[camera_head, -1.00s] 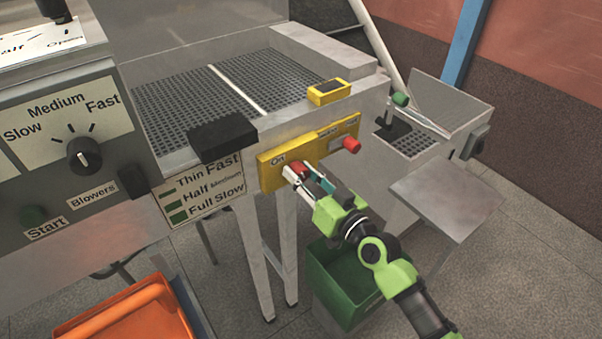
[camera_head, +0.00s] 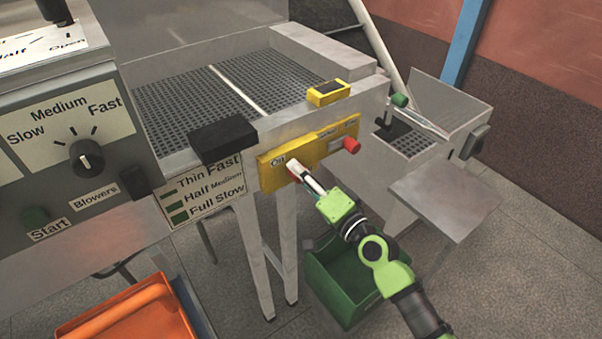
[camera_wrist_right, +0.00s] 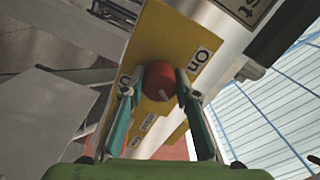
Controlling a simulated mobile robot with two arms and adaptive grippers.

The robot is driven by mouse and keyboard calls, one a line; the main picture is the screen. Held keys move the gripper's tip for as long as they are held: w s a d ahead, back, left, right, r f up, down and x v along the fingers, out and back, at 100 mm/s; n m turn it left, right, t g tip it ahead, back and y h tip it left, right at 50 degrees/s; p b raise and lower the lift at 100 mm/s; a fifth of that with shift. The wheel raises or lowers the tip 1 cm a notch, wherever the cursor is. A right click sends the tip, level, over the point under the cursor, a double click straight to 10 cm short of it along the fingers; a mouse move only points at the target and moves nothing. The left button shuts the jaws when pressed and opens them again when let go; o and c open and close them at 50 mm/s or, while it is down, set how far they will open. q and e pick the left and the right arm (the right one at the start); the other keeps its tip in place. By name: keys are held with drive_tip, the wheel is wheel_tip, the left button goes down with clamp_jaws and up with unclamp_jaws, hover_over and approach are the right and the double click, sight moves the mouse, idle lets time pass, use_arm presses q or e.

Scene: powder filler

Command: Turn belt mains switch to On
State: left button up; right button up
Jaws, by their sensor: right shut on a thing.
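The belt mains switch is a round red knob on a yellow panel (camera_head: 272,182). It shows in the right wrist view as the knob (camera_wrist_right: 165,86), with a short pale mark on its face. An "On" label (camera_wrist_right: 200,57) is beside it at the upper right, and another label, partly hidden by a finger, is at its left. My right gripper (camera_head: 299,174) reaches the panel from the lower right and mostly covers the knob. In the wrist view its two teal-padded fingers (camera_wrist_right: 160,84) are closed on the knob's opposite sides. My left gripper is not in view.
A red button (camera_head: 351,145) sticks out at the panel's right end. A black block (camera_head: 222,138) juts out left of the panel. A yellow box (camera_head: 328,93) sits on the machine edge above. A green bin (camera_head: 340,282) stands on the floor below.

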drive_tip(key=shift+m, duration=1.1)
drive_tip(key=shift+o, duration=0.2)
drive_tip(key=shift+c, duration=0.2)
drive_tip(key=o, duration=1.1)
drive_tip(key=v, duration=1.2)
